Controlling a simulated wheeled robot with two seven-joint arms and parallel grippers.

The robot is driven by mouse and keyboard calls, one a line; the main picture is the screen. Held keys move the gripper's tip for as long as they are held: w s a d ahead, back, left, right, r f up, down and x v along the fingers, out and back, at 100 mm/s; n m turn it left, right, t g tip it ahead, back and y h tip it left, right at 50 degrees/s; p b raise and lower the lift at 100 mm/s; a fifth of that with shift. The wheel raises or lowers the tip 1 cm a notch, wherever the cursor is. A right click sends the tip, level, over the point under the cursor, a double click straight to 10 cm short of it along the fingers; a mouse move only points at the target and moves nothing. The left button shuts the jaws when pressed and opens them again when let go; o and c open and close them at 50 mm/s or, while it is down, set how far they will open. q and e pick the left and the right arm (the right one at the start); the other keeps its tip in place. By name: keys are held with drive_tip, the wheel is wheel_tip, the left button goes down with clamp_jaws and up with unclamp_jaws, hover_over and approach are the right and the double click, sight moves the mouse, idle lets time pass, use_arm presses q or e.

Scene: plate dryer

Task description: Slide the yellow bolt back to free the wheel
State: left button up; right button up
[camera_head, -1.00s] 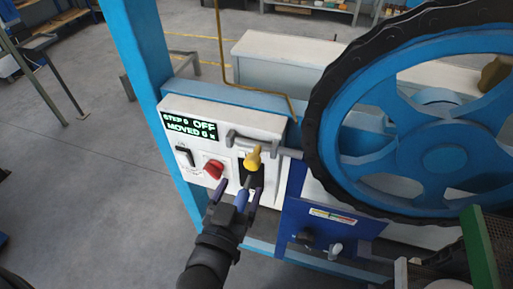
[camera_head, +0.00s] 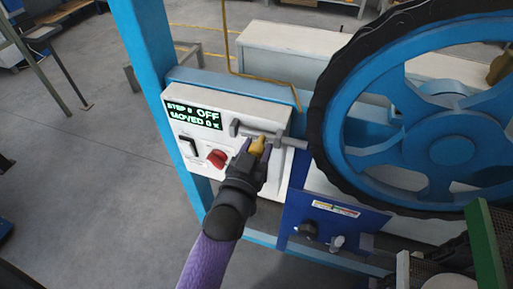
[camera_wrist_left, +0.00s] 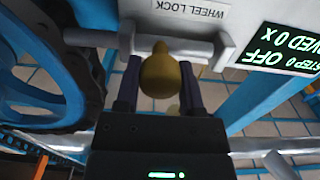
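The yellow bolt knob (camera_head: 258,144) sits on a grey bolt bar (camera_head: 290,141) on the white control box (camera_head: 185,100). The bar's right end reaches to the black rim of the big blue wheel (camera_head: 335,130). My left gripper (camera_head: 254,150) is at the knob. A WHEEL LOCK label (camera_wrist_left: 190,8) shows beside the bar. My right gripper is not in view.
The box has a display (camera_head: 193,115) reading OFF and MOVED 0, a red knob (camera_head: 217,158) and a black switch (camera_head: 187,146). A blue panel (camera_head: 325,220) with knobs is below right. A blue post (camera_head: 150,80) stands at left. Open floor lies left.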

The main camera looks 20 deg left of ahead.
sight(243, 132)
use_arm(q)
clamp_jaws()
drive_tip(key=a+p, duration=0.1)
drive_tip(key=a, duration=0.3)
drive_tip(key=shift+a, duration=0.15)
drive_tip(key=shift+w, duration=0.1)
drive_tip(key=shift+o, duration=2)
unclamp_jaws()
drive_tip(key=o, duration=0.4)
drive_tip(key=shift+a, duration=0.2)
drive_tip(key=shift+d, duration=0.1)
